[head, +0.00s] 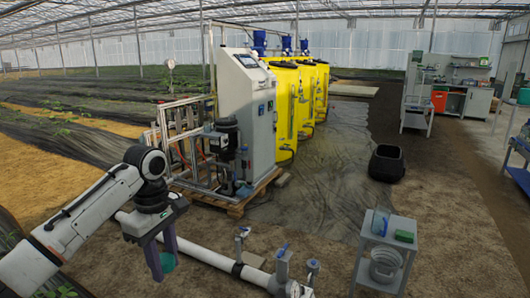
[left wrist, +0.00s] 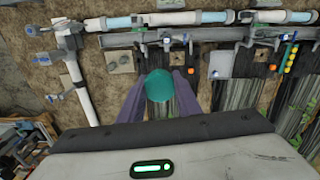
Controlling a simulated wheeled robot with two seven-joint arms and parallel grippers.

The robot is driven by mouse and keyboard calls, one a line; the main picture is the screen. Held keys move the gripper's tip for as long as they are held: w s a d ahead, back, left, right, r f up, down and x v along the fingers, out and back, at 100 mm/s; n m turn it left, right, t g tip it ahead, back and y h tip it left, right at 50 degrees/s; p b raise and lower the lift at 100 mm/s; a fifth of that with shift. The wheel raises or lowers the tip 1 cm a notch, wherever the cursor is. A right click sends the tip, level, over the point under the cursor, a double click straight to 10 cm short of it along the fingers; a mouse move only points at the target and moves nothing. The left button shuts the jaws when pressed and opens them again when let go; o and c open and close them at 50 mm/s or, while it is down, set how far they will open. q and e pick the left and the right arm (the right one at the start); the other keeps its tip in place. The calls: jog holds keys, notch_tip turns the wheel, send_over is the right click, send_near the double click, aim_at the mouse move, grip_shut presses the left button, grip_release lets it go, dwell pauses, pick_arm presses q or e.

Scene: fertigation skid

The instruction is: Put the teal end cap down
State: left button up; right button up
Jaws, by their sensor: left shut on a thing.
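The teal end cap (left wrist: 159,86) is held between the two fingers of my left gripper (left wrist: 160,98) in the left wrist view. In the head view my left gripper (head: 161,256) points down at the lower left, with a small part of the teal cap (head: 168,263) showing between its fingers. The gripper is shut on the cap and appears to be in the air, near the left end of a white pipe (head: 215,259). My right gripper is in neither view.
A small grey stand (head: 384,246) with a clear blue container (head: 381,221) and a green item (head: 404,236) is at the lower right. The white control cabinet (head: 246,115) stands beyond my gripper. Bare floor lies around the stand.

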pick_arm(q)
jog(key=s+d+m, duration=0.1)
jog(key=s+m, duration=1.2)
jog(key=s, duration=0.8)
jog(key=shift+s+d+f+m, duration=0.2)
jog(key=shift+d+m, duration=0.05)
jog(key=shift+m, duration=0.05)
